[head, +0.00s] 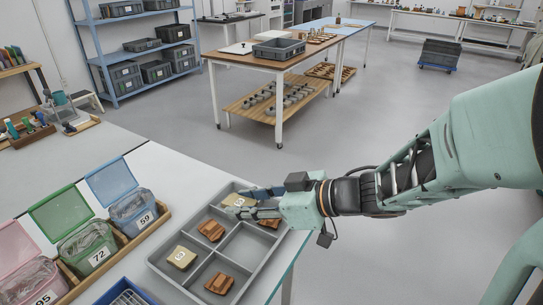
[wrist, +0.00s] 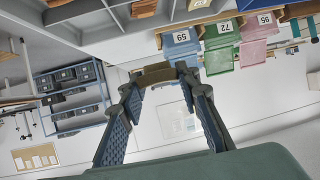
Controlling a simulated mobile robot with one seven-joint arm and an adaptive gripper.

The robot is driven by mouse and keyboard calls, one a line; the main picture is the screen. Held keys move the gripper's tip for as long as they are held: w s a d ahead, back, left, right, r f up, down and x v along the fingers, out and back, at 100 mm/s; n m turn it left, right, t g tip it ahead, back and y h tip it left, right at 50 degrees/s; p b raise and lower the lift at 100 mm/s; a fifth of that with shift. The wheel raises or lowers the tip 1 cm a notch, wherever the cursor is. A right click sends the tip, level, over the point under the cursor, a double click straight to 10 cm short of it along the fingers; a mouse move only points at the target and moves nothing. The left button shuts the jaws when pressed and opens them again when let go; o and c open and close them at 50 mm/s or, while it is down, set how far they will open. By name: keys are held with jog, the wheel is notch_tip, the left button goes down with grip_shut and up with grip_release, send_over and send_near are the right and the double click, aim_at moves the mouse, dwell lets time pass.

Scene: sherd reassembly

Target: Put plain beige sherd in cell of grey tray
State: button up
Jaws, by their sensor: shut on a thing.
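My gripper (head: 246,201) reaches in from the right, roughly level, over the far end of the grey tray (head: 170,272). It is shut on a beige sherd (head: 237,201) with a pale mark on its face. In the wrist view the sherd (wrist: 155,74) shows edge-on and brownish, pinched between the fingertips. It appears held above the tray; its exact height is hard to tell. Another beige marked sherd (head: 181,257) lies in the near left cell. The middle right cell (head: 241,243) is empty. The far left cell is partly hidden by the held sherd and fingers.
Brown sherds lie in the middle left cell (head: 211,230), the near right cell (head: 219,283) and, partly under my gripper, the far right cell (head: 269,223). Open-lidded blue (head: 132,210), green (head: 88,246) and pink (head: 36,282) bins stand left of the tray.

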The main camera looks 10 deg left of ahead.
jog(key=shift+w+f, duration=0.15)
jog(key=shift+w, duration=0.2)
jog(key=w+a+f+b, duration=0.1)
jog(key=w+f+b, duration=0.1)
jog(key=w+f, duration=0.1)
jog(key=w+a+f+b, duration=0.2)
jog(key=w+f, duration=0.1)
jog(key=w, duration=0.2)
jog(key=w+a+f+b, duration=0.1)
jog(key=w+f+b, duration=0.1)
jog(key=w+f, duration=0.1)
jog(key=shift+w+a, duration=0.4)
jog(key=shift+w, duration=0.1)
jog(key=shift+w+a+f, duration=0.1)
jog(key=shift+w+f, duration=0.1)
jog(key=shift+f, duration=0.1)
jog(key=shift+w+f+b, duration=0.1)
jog(key=shift+f+b, duration=0.75)
jog(key=shift+f, duration=0.7)
jog(key=shift+f, duration=0.1)
jog(key=o, duration=0.8)
jog(key=shift+o, duration=0.4)
